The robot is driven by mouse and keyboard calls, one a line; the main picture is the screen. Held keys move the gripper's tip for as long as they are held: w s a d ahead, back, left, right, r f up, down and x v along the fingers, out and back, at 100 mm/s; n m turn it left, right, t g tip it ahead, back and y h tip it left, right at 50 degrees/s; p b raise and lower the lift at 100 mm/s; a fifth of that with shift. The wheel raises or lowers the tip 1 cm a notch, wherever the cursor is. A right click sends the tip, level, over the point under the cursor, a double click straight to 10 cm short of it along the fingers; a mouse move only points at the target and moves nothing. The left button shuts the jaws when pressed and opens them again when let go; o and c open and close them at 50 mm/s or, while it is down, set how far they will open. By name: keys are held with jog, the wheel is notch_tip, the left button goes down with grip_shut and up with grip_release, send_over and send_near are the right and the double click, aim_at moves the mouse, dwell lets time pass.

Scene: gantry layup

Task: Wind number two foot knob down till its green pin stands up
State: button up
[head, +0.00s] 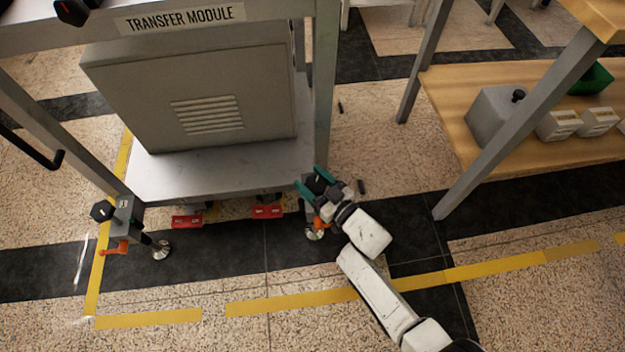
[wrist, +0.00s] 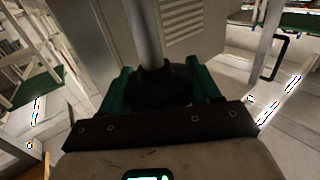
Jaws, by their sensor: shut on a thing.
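The transfer module (head: 190,179) stands on feet with black knobs. My gripper (head: 314,184) is at its front right foot, with its teal fingers on either side of a black knob (head: 319,183). In the wrist view my gripper (wrist: 162,90) is shut on this dark knob (wrist: 165,88), and a grey post (wrist: 145,35) rises behind it. Below the knob show an orange part (head: 318,221) and a round metal foot pad (head: 314,234). The front left foot has its own black knob (head: 102,211). No foot number is readable, and I see no green pin.
Red blocks (head: 187,221) sit under the module's front edge. An orange lever (head: 115,248) sticks out at the left foot. A wooden-shelved bench (head: 455,100) with a grey box (head: 495,118) stands at the right. The floor in front, with yellow tape (head: 300,300), is clear.

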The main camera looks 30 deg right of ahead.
jog(key=shift+c, duration=1.2)
jog(key=shift+m+h, duration=0.4)
jog(key=shift+h, duration=0.2)
